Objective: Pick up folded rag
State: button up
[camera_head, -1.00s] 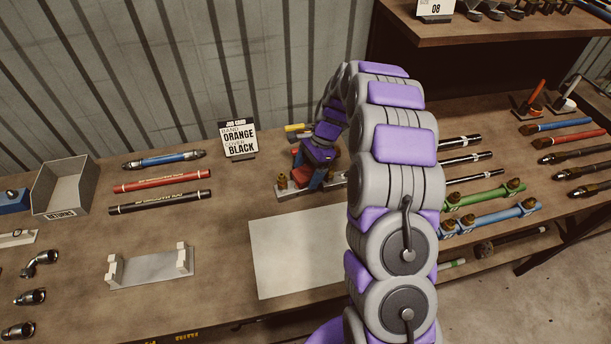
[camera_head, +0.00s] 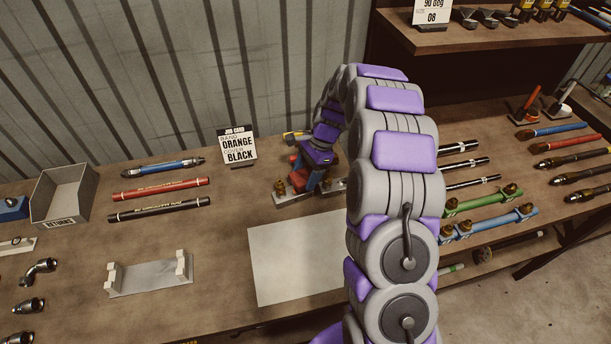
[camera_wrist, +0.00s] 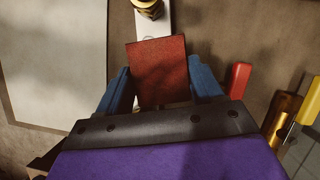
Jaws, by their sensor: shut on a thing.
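The folded rag (camera_wrist: 160,70) is a flat dark red block in the wrist view. It also shows in the head view (camera_head: 299,181), partly hidden by my gripper. My gripper (camera_wrist: 161,82) has its two blue fingers on either side of the rag, shut on it. In the head view my gripper (camera_head: 316,168) points down near the back of the bench. Whether the rag touches what is below it I cannot tell.
A pale rail with brass fittings (camera_head: 280,190) lies under and beside the rag. A yellow-and-red handled tool (camera_wrist: 240,78) is close on the right in the wrist view. A job card (camera_head: 238,146) stands behind left. A pale sheet (camera_head: 290,260) lies bare in front.

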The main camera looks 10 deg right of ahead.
jog(key=shift+r, duration=0.8)
jog(key=shift+s+r, duration=0.2)
jog(key=shift+s, duration=0.1)
jog(key=s+p, duration=0.1)
jog(key=s, duration=0.4)
jog(key=s+p, duration=0.1)
jog(key=s, duration=0.4)
jog(key=s+a+r+p, duration=0.1)
jog(key=s, duration=0.4)
jog(key=shift+s+a, duration=0.1)
jog(key=shift+s, duration=0.15)
